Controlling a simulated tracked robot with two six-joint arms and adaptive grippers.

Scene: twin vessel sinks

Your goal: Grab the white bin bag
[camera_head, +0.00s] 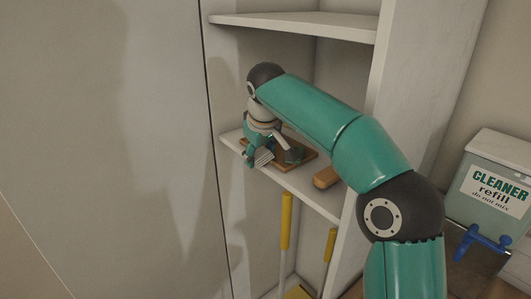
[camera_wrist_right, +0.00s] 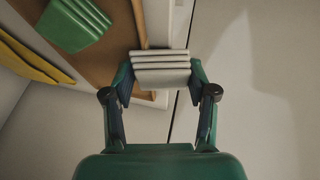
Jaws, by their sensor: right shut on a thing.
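The white bin bag (camera_wrist_right: 160,58) is a folded, layered white bundle between the two fingers of my right gripper (camera_wrist_right: 161,80) in the right wrist view. The fingers are shut on its sides. In the head view the white bag (camera_head: 263,157) shows small at the front left of the cupboard shelf, with my right gripper (camera_head: 265,150) around it, coming down from above. I cannot tell whether the bag still touches the surface below. My left gripper is not in view.
A brown wooden tray (camera_head: 310,158) on the shelf (camera_head: 325,204) holds a green folded bundle (camera_wrist_right: 75,22). A brown wooden piece (camera_head: 326,177) lies to its right. Another shelf (camera_head: 300,25) is above. Yellow handles (camera_head: 286,220) stand below. A cleaner box (camera_head: 490,195) is at right.

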